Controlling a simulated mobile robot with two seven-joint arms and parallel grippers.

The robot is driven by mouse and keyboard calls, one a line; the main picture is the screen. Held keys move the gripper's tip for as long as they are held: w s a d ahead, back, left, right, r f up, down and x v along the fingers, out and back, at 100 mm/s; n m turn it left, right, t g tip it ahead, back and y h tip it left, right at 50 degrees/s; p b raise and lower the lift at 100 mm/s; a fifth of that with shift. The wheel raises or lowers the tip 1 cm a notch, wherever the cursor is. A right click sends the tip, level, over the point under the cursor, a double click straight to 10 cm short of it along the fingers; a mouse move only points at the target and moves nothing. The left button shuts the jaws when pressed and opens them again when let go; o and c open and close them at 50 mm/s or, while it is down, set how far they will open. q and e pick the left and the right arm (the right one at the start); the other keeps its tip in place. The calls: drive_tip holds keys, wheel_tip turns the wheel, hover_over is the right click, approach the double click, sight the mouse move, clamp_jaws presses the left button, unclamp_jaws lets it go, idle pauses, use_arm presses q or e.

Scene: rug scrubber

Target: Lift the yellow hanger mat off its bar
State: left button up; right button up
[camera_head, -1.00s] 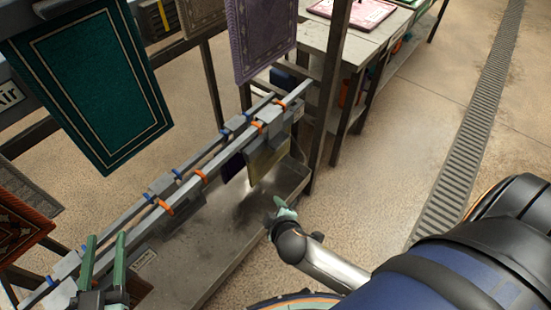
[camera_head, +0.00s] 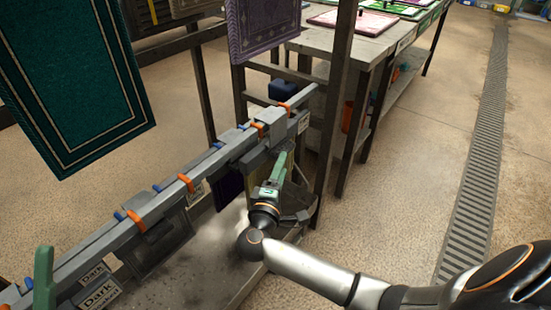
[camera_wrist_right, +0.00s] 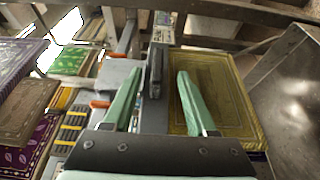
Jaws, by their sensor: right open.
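The yellow mat (camera_wrist_right: 228,92) hangs in the right wrist view, olive yellow with a patterned border, just right of my right gripper's fingers. In the head view only a sliver of it (camera_head: 290,160) shows behind that gripper. My right gripper (camera_wrist_right: 157,78) is open, its two green fingers apart on either side of a grey upright hanger piece (camera_wrist_right: 156,70); I cannot tell whether they touch it. In the head view it (camera_head: 279,168) is at the far end of the long grey bar (camera_head: 210,165). One green finger of my left gripper (camera_head: 43,280) shows at the lower left.
A dark purple mat (camera_head: 228,190) hangs beside the yellow one. A teal mat (camera_head: 75,85) and a mauve mat (camera_head: 264,28) hang above. A metal post (camera_head: 335,110) stands right of my right gripper. Open floor (camera_head: 400,200) lies to the right.

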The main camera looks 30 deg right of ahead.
sight(289, 145)
drive_tip(key=b+x, duration=0.2)
drive_tip(key=x, duration=0.6)
drive_tip(key=shift+d+r+b, duration=0.1)
drive_tip(key=shift+d+b, duration=0.05)
drive_tip(key=shift+b, duration=0.15)
clamp_jaws()
idle(1.1)
